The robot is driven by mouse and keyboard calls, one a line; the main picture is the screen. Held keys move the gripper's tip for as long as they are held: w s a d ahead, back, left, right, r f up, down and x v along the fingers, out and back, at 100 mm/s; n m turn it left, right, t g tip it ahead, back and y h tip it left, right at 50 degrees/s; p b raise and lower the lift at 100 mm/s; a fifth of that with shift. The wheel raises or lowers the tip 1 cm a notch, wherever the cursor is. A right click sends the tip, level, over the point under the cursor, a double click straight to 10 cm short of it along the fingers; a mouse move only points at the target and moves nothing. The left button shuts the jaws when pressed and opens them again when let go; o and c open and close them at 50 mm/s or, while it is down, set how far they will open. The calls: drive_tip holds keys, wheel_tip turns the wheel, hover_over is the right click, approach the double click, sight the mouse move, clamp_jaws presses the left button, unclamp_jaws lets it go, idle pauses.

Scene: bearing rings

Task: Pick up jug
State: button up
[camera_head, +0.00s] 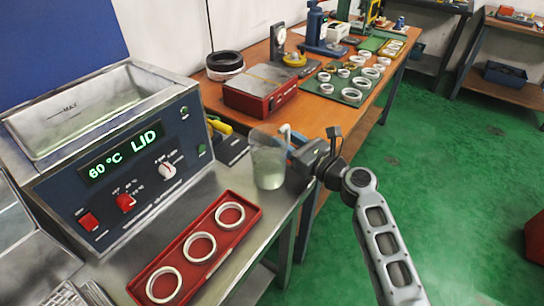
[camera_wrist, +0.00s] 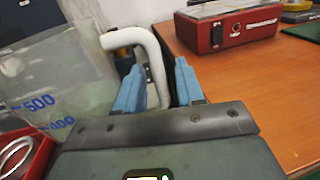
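The jug (camera_head: 268,165) is clear with a white handle and whitish contents, and stands upright at the right edge of the steel bench. In the wrist view the jug (camera_wrist: 70,75) fills the left side, with blue 500 and 400 marks. Its white handle (camera_wrist: 155,70) runs down between the two blue fingers of my gripper (camera_wrist: 160,88). The fingers are apart, one on each side of the handle, and a gap shows beside it. The handle's lower end is hidden by my gripper. In the head view my gripper (camera_head: 296,150) reaches the jug from the right.
A red tray (camera_head: 184,274) with three white rings lies left of the jug. A heated bath (camera_head: 120,165) reading 60 °C stands behind it. A red box (camera_head: 260,90) and a green mat with several rings (camera_head: 350,94) are on the wooden bench.

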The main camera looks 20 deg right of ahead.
clamp_jaws()
drive_tip(key=shift+r, duration=0.15)
idle(0.6)
drive_tip(key=shift+r+p, duration=0.5)
drive_tip(key=shift+r, duration=0.85)
drive_tip(key=s+d+r+p, duration=0.1)
drive_tip(key=s+d+r, duration=0.5)
drive_tip(key=d+r, duration=0.2)
drive_tip(key=shift+s+d, duration=0.3)
drive_tip(key=shift+d, duration=0.45)
